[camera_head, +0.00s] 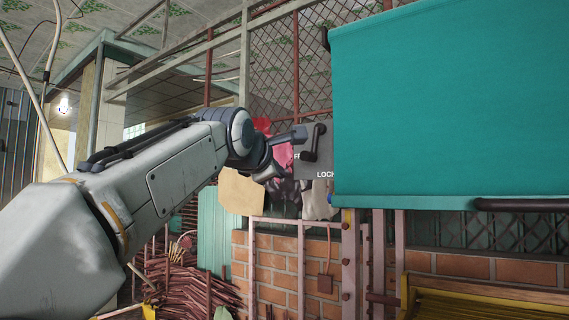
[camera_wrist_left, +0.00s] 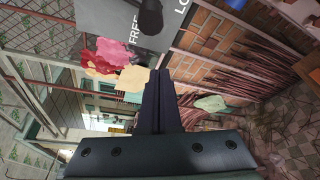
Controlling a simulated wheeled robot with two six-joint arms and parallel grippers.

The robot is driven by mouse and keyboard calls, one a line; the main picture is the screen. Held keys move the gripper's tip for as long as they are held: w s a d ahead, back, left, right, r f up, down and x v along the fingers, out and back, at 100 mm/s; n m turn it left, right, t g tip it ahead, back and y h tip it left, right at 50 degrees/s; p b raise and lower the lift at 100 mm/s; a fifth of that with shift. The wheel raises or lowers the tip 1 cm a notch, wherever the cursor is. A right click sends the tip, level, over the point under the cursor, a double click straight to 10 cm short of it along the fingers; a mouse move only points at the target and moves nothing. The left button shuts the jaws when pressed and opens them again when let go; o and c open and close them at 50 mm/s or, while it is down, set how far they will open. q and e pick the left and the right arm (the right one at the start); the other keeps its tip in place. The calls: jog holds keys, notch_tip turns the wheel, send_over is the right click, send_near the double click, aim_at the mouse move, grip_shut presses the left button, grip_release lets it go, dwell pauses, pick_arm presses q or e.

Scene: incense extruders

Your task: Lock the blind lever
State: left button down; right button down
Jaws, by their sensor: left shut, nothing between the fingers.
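The dark blind lever (camera_head: 314,143) is mounted on a grey plate (camera_head: 302,171) marked FREE and LOCK, just left of the blind. Its handle hangs down and slightly left, its end beside the partly covered FREE label and above LOCK. The teal blind (camera_head: 445,100) hangs on the right. My left gripper (camera_head: 303,135) is shut and empty, its tip close to the lever's left side; I cannot tell if they touch. In the left wrist view, the shut fingers (camera_wrist_left: 160,77) point towards the lever (camera_wrist_left: 150,18). My right gripper is not in view.
Pink and red sheets (camera_head: 280,152) and a tan sheet (camera_head: 241,192) hang behind my left arm. A low brick wall (camera_head: 275,270) with pink posts stands below. A dark bar (camera_head: 522,204) lies across the right edge. Thin sticks (camera_head: 190,285) are piled at the lower left.

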pick_arm(q)
jog(key=b+v, duration=0.2)
jog(key=v, duration=0.8)
jog(key=shift+d+r, duration=0.1)
jog(key=shift+d, duration=0.05)
jog(key=s+d+f+m+g, duration=0.2)
jog(key=f+m+g, duration=0.15)
jog(key=f, duration=0.65)
jog(key=s+d+f+m+g, duration=0.2)
jog(key=f+m, duration=0.3)
jog(key=f, duration=0.5)
jog(key=s+d+f+m+g, duration=0.1)
jog(key=s+f+m+g, duration=0.3)
jog(key=f, duration=0.7)
jog(key=s+a+f+m+g+y, duration=0.2)
jog(key=s+f+m, duration=0.5)
jog(key=f, duration=0.5)
jog(key=s+a+f+m+g+y, duration=0.2)
jog(key=s+a+f+m+g, duration=0.2)
jog(key=s+f, duration=0.8)
jog(key=a+f+m, duration=0.1)
jog(key=a+m, duration=0.1)
jog(key=shift+s+f+m, duration=0.25)
jog(key=shift+m, duration=0.1)
